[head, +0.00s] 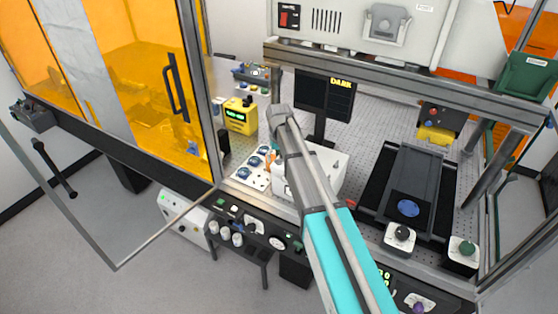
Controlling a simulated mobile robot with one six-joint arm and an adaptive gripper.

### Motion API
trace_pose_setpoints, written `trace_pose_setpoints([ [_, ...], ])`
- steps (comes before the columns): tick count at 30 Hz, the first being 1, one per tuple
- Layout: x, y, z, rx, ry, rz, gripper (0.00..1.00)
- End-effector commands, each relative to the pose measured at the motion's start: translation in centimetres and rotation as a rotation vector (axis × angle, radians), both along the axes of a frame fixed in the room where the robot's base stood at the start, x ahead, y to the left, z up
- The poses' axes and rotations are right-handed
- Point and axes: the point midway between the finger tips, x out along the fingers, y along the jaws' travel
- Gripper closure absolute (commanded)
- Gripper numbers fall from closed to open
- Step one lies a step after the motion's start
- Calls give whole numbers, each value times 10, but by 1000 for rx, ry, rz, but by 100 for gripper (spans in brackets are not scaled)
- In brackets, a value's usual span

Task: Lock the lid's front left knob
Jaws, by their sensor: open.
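A white box with a flat, lid-like top (325,172) stands on the perforated bench inside the enclosure. A small post or knob shows on the right part of its top. My arm crosses in front of the box, and its front left knob cannot be made out. My gripper (272,154) is small and partly hidden beyond the grey end of my arm, at the left side of the white box. Its fingers are hard to see; it appears open, with nothing visible held. Whether it touches the box or a knob cannot be told.
A white plate with blue-topped round parts (246,173) lies left of the box. A yellow meter (240,116) and a dark screen reading DARK (325,96) stand behind. A dark slide stage (421,180) is at right. A metal frame beam (400,82) spans above; an open orange door (130,80) is at left.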

Motion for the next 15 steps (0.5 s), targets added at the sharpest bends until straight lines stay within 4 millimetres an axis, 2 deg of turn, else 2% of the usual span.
trace_pose_setpoints([
  [9,0,0,0,0,0,0,16],
  [15,0,0,0,0,0,0,53],
])
